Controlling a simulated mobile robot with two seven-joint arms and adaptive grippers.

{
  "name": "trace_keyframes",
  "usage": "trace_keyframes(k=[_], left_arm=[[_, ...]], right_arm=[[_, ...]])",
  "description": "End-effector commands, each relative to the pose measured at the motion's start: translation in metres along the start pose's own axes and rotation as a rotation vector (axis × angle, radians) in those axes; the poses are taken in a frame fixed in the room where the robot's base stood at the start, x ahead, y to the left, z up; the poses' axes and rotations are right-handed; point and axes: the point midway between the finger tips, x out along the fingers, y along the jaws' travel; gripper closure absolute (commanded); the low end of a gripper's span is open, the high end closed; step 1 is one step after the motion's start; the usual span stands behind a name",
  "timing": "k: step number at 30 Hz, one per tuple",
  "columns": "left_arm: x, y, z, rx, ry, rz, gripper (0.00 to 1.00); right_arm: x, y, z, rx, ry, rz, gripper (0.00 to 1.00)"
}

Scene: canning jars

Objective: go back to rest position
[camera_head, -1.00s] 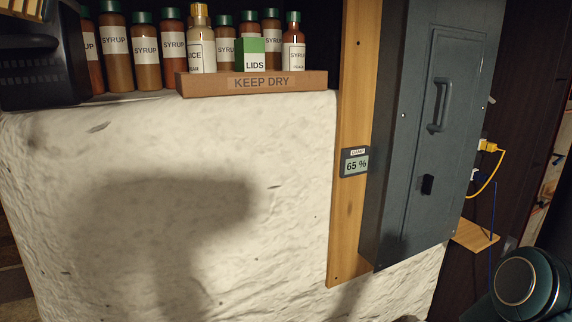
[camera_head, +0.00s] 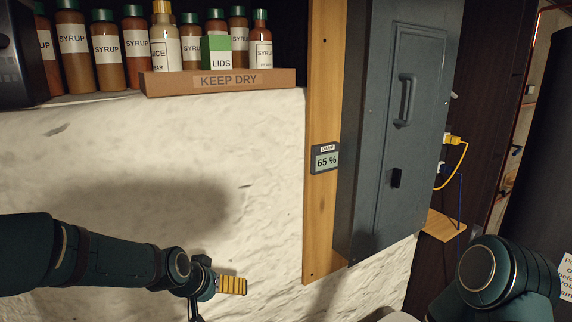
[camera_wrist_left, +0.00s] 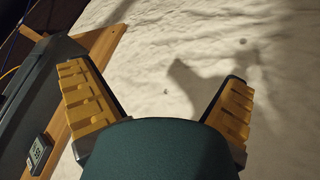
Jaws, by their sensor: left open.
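My left gripper (camera_head: 215,288) shows low in the head view, in front of the white rough wall. In the left wrist view its two yellow-padded fingers (camera_wrist_left: 158,98) stand wide apart with nothing between them. Only one yellow finger shows clearly in the head view. My right arm (camera_head: 495,278) shows at the lower right of the head view. Its gripper is out of the picture.
A shelf above the white wall (camera_head: 230,150) holds several syrup bottles (camera_head: 108,52), a green and white lids box (camera_head: 216,52) and a "KEEP DRY" tray (camera_head: 218,83). A grey electrical cabinet (camera_head: 395,140), wooden post (camera_head: 322,215) and damp meter (camera_head: 325,158) stand right of it.

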Motion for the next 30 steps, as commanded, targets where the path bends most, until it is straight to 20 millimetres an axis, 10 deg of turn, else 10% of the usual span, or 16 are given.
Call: trace_keyframes(k=[6,15,30], left_arm=[[0.084,-0.006,0.136,-0.109,-0.174,0.0,0.0],[0.113,-0.001,0.293,-0.23,-0.35,-0.017,0.0],[0.111,0.001,0.324,-0.258,-0.383,-0.024,0.0]], right_arm=[[0.002,0.001,0.001,-0.001,-0.001,0.0,1.0],[0.004,0.001,0.002,-0.001,-0.003,0.0,1.0],[0.004,0.001,0.002,-0.001,-0.004,0.0,1.0]])
